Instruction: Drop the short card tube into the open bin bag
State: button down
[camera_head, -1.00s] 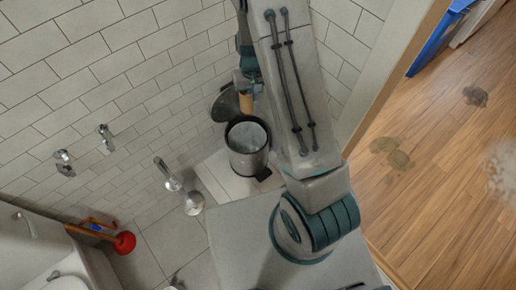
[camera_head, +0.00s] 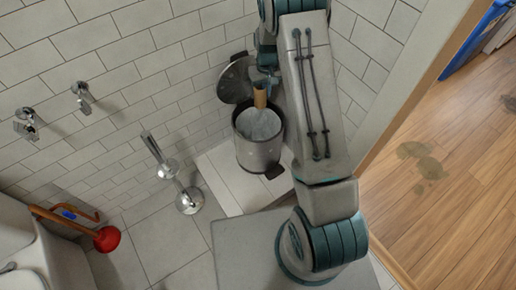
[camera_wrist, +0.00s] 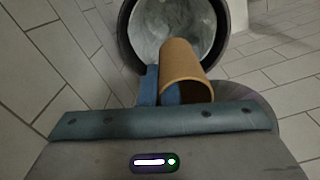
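The short card tube (camera_head: 260,98) is a small tan-brown cylinder, and it also shows in the wrist view (camera_wrist: 181,62). My gripper (camera_head: 264,84) is shut on it; in the wrist view one blue finger is left of the tube and the other appears inside its near end, pinching the wall. The open bin bag (camera_head: 259,124) is a pale grey liner inside a round grey pedal bin (camera_head: 260,153). The tube's far end overlaps the bag's opening in both views. How high it is above the rim is hard to tell.
The bin's dark lid (camera_head: 236,80) is raised behind it against the tiled wall. A chrome brush holder (camera_head: 190,200) and a chrome stand (camera_head: 166,167) are to the left. A red plunger (camera_head: 106,239) is by the toilet. Wooden flooring (camera_head: 440,190) lies right of the door frame.

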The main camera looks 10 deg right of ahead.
notch_tip(320, 180, down, 12)
jog(key=w+b, duration=0.2)
jog(key=b, duration=0.5)
jog(key=shift+d+r+b, duration=0.15)
jog(key=shift+d+b, duration=0.1)
jog(key=shift+b, duration=0.1)
jog(key=c, duration=1.6)
grip_release()
jog(key=shift+r, duration=0.1)
notch_tip(320, 180, up, 14)
jog(key=p, duration=0.4)
